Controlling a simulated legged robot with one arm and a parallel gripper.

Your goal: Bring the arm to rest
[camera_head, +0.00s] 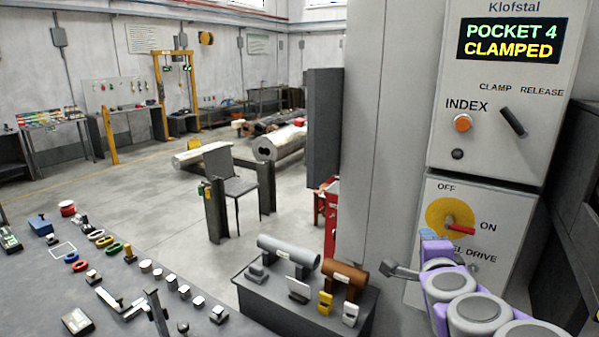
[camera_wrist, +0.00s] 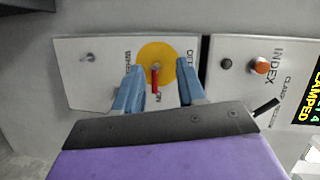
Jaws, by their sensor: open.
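My arm (camera_head: 478,308), purple with grey joints, reaches up from the lower right in the head view. My gripper (camera_wrist: 159,68) is open, its two blue fingers spread in front of the lower machine panel (camera_wrist: 85,75). The red switch handle (camera_wrist: 155,80) on its yellow disc (camera_wrist: 170,52) shows between the fingers in the wrist view; I see no grip on it. In the head view the red handle (camera_head: 460,229) points right, towards ON. My gripper is just below and left of it there, partly hidden by my wrist.
The upper panel holds a display (camera_head: 512,41) reading POCKET 4 CLAMPED, an orange INDEX button (camera_head: 462,123) and a black clamp lever (camera_head: 513,122). A grey stand (camera_head: 262,300) with two cylinders is left of my arm. A workbench (camera_head: 40,290) with small parts lies further left.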

